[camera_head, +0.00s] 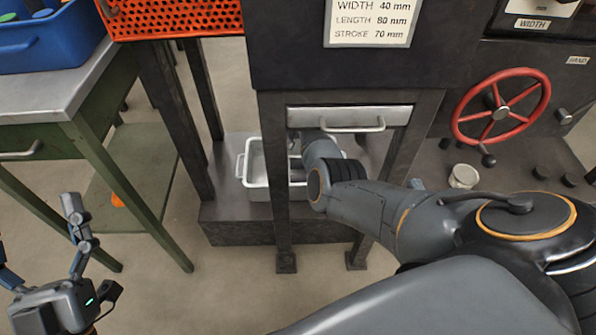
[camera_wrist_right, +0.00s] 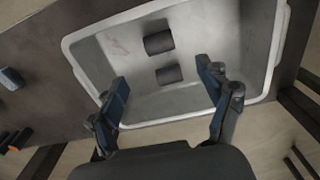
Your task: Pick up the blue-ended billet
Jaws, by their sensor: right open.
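Two dark cylindrical billets, an upper one (camera_wrist_right: 158,42) and a lower one (camera_wrist_right: 169,74), lie apart in the white tray (camera_wrist_right: 84,58) in the right wrist view. No end colour shows clearly on either. My right gripper (camera_wrist_right: 163,76) is open and empty, its fingertips over the tray on either side of the lower billet. A small piece with a bluish end (camera_wrist_right: 12,78) lies outside the tray at the left edge. In the head view the tray (camera_head: 256,163) stands under the press, and my wrist hides the right fingers. My left gripper (camera_head: 38,225) is open and empty at lower left.
Dark press legs (camera_head: 277,190) stand close around the tray and my right arm. A drawer with a handle (camera_head: 350,118) sits above. A green table (camera_head: 108,160) holds a blue bin (camera_head: 45,48).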

